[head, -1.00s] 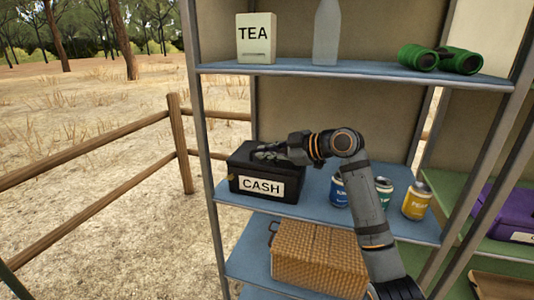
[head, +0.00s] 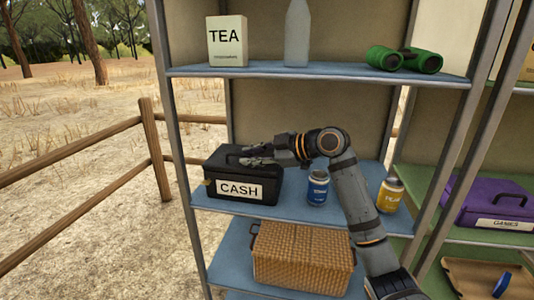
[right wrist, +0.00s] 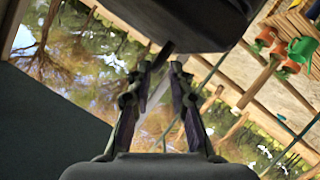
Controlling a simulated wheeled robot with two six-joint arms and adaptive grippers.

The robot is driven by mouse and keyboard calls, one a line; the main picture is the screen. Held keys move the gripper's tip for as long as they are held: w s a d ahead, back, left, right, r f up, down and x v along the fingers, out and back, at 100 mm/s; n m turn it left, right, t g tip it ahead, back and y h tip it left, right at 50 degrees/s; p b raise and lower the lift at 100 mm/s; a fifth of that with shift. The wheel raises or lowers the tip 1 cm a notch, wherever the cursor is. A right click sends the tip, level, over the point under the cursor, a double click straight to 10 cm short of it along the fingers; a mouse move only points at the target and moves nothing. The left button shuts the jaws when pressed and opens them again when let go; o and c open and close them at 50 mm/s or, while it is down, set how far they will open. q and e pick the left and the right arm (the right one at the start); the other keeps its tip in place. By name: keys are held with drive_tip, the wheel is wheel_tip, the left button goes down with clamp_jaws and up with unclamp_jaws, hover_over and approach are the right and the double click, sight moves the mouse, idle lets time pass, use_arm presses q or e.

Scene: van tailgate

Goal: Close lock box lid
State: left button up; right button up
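The black lock box (head: 272,187) with a white CASH label stands at the left end of the blue middle shelf in the head view. Its lid (head: 222,156) looks down on the box, though whether it is fully shut I cannot tell. My right gripper (head: 249,155) is over the right part of the lid, its fingers pointing left; whether they touch is unclear. In the right wrist view its fingertips (right wrist: 160,70) are apart with nothing clearly held, just below a dark box-like body (right wrist: 195,20). My left gripper is out of view.
A wicker basket (head: 300,255) is below. The upper shelf holds a TEA box (head: 228,42), a bottle (head: 297,35) and green binoculars (head: 403,60). A purple case (head: 495,203) is at right.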

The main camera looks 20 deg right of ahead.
drive_tip(key=v, duration=0.9)
drive_tip(key=shift+s, duration=0.1)
